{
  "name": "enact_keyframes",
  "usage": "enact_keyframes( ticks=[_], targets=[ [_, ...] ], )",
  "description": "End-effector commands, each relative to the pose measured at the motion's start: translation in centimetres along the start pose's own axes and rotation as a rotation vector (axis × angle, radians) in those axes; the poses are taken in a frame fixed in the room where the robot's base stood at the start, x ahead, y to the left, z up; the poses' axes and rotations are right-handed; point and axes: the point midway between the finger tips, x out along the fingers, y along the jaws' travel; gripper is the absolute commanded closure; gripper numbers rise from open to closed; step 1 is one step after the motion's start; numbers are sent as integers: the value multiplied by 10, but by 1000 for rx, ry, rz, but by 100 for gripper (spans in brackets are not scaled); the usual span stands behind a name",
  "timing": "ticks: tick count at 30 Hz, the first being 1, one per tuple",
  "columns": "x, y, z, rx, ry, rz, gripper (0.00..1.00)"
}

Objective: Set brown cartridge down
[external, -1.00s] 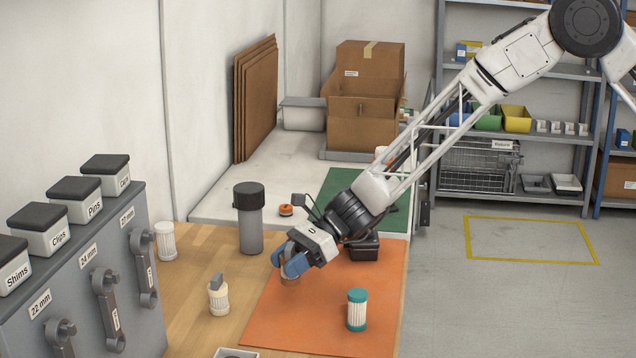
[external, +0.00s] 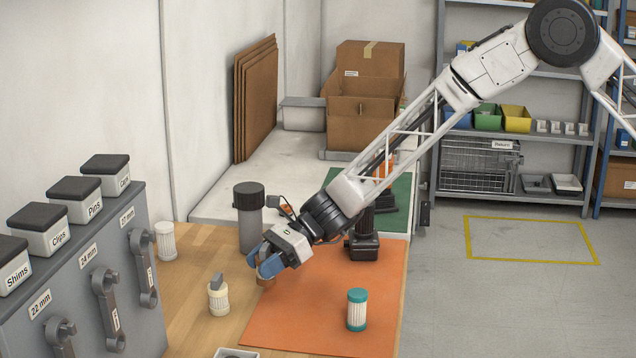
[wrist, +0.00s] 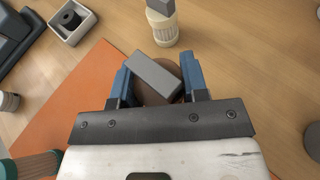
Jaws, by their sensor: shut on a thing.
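My gripper (external: 270,266) is shut on the brown cartridge (external: 272,267), mostly hidden by the blue fingers. In the wrist view, a grey tab (wrist: 155,80) tops the brown body (wrist: 172,66) between the fingers (wrist: 155,78). The cartridge is at the left edge of the orange mat (external: 310,330), near the wooden table top (external: 190,290). I cannot tell whether its base touches the surface. A cream cartridge (external: 218,301) with a grey tab stands upright on the wood, front left of my gripper; it also shows in the wrist view (wrist: 162,30).
A teal-capped cartridge (external: 357,312) stands on the mat. A white cartridge (external: 166,242) stands on the wood at left. A tall grey cylinder (external: 250,222) with a black cap stands behind my gripper. A small tray (wrist: 72,20) shows in the wrist view. The mat's middle is clear.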

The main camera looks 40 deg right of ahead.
Motion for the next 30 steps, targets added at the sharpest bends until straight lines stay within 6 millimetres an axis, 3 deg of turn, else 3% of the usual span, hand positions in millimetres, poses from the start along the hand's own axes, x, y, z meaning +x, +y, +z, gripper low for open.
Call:
enact_keyframes(
  ticks=[9,23,24,28,30],
  targets=[
    [11,0,-27,1,0,0,83],
    [13,0,-31,1,0,0,83],
    [13,0,-31,1,0,0,56],
    [13,0,-31,1,0,0,36],
    [13,0,-31,1,0,0,34]
  ],
)
